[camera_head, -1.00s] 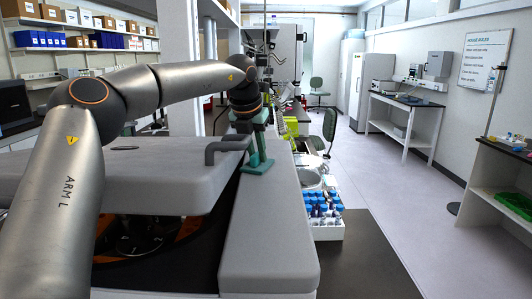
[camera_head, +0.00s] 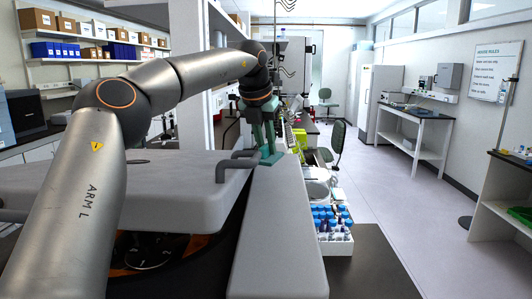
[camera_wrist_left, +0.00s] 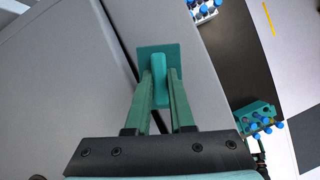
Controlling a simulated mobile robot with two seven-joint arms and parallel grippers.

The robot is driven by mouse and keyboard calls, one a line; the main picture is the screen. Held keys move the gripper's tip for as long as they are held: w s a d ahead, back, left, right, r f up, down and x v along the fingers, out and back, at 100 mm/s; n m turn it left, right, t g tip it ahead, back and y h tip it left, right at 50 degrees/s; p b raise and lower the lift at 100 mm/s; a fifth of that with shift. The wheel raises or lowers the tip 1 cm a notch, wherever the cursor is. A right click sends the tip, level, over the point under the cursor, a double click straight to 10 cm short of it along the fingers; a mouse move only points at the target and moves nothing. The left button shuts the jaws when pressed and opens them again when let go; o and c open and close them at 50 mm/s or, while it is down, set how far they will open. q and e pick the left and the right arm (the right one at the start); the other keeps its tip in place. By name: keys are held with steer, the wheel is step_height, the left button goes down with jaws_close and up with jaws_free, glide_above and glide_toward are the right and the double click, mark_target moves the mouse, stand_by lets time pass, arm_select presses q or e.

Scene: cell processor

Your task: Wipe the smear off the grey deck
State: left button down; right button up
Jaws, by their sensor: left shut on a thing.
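My left gripper (camera_head: 265,148) is shut on the handle of a teal wiper (camera_head: 271,159), above the far part of the grey deck (camera_head: 277,235). In the left wrist view, the gripper's two green fingers (camera_wrist_left: 161,95) pinch the wiper's upright handle (camera_wrist_left: 159,78). The wiper's flat square pad points down at the grey deck (camera_wrist_left: 205,85) beside the dark seam. I cannot tell whether the pad touches the deck. I see no smear in either view; the pad and fingers hide part of the deck. My right gripper is not in view.
A grey lid (camera_head: 110,185) with a raised bar handle (camera_head: 222,170) lies left of the deck, close to the wiper. A white rack of blue-capped tubes (camera_head: 332,238) stands right of the deck. A teal tube rack (camera_wrist_left: 258,112) shows in the wrist view.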

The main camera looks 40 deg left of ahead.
arm_select(q)
steer(key=shift+r, duration=0.15)
steer(key=shift+r, duration=1.4)
